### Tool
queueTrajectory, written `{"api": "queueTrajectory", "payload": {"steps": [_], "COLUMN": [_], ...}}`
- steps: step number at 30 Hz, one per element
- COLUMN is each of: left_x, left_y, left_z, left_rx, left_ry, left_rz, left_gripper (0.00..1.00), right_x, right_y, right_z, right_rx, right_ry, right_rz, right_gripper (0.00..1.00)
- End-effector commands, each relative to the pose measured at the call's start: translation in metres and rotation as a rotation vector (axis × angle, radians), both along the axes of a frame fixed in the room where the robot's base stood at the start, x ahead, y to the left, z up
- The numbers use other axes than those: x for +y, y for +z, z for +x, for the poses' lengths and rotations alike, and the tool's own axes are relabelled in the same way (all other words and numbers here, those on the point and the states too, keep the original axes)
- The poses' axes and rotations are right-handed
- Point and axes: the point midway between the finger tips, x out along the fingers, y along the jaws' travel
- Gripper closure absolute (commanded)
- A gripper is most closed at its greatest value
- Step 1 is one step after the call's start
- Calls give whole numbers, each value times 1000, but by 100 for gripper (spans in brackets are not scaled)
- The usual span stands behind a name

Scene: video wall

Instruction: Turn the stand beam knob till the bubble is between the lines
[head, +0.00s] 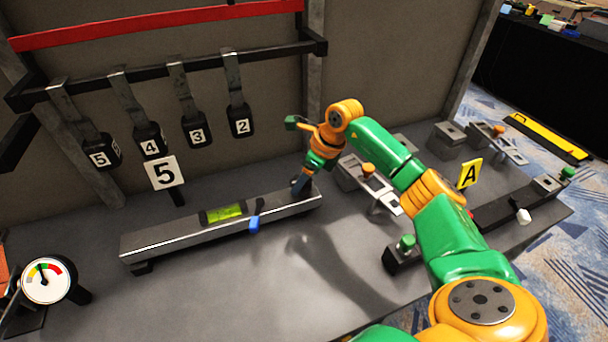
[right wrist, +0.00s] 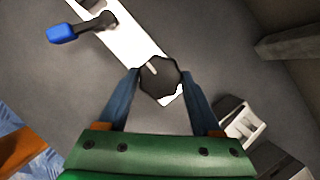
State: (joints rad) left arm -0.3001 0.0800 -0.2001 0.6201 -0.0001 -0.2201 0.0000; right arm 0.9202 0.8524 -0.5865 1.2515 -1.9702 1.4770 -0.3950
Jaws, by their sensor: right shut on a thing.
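The stand beam (head: 180,238) is a long grey bar low in front of the back panel in the head view. A green-yellow level vial (head: 225,212) sits on it; the bubble and lines are too small to tell apart. My right gripper (head: 301,186) is at the beam's right end. In the right wrist view the black lobed knob (right wrist: 161,74), with a pale mark on it, sits between the two blue fingers of my right gripper (right wrist: 161,84), which are shut on it. My left gripper is not in view.
A blue-tipped lever (head: 254,224) sticks out at the beam's front. A dial gauge (head: 46,280) stands at left.

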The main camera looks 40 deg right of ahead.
Motion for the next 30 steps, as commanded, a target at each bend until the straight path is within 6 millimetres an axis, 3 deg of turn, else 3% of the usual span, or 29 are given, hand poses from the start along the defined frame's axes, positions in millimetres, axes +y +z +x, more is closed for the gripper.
{"api": "queueTrajectory", "payload": {"steps": [13,30], "left_x": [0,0], "left_y": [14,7], "left_z": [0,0], "left_rx": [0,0], "left_ry": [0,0], "left_rz": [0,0], "left_gripper": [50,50], "right_x": [3,7], "right_y": [1,-2], "right_z": [-1,0], "right_rx": [1,6], "right_ry": [-417,-960], "right_rz": [-1,0], "right_gripper": [90,89]}}
